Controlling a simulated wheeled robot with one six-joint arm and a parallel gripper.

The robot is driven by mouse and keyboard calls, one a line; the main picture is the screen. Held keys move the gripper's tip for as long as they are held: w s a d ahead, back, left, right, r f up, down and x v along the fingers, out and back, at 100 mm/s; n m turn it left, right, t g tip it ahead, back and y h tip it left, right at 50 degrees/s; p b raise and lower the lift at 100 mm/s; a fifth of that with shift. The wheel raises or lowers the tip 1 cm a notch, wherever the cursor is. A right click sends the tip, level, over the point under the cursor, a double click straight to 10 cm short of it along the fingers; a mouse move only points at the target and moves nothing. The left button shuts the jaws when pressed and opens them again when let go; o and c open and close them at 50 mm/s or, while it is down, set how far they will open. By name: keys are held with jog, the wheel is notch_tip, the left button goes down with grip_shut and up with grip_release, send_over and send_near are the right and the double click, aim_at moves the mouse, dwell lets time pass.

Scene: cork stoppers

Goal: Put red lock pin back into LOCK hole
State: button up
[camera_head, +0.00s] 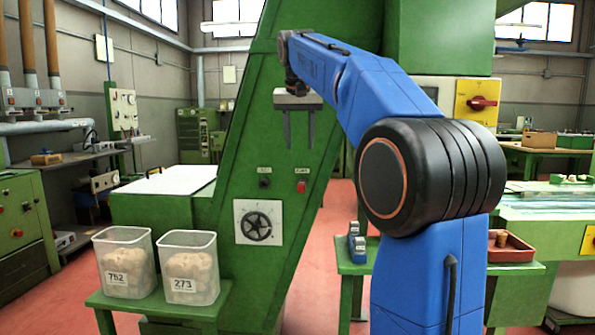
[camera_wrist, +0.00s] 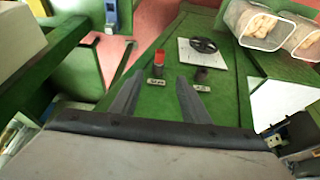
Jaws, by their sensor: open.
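The red lock pin (camera_head: 301,187) shows as a small red-topped piece on the slanted green machine panel (camera_head: 285,215), under the right one of two small labels. In the wrist view it is the red piece (camera_wrist: 159,60). A dark round socket or fitting (camera_head: 264,183) is to its left under the other label; it also shows in the wrist view (camera_wrist: 202,73). The label words are too small to read surely. My gripper (camera_head: 299,146) is open and empty, fingers downward, above the pin in the picture. In the wrist view its fingers (camera_wrist: 161,78) point toward the panel, apart from the pin.
A handwheel (camera_head: 257,226) on a white plate is below the two fittings. Two clear bins (camera_head: 190,240) of corks stand on a green stand at left. Small blue pieces (camera_head: 357,246) and a red-brown tray (camera_head: 511,253) are on the green table at right.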

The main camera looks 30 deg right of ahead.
aim_at(301, 184)
jog(key=x, duration=1.5)
jog(key=shift+d, duration=0.1)
jog(key=shift+c, duration=0.7)
grip_shut()
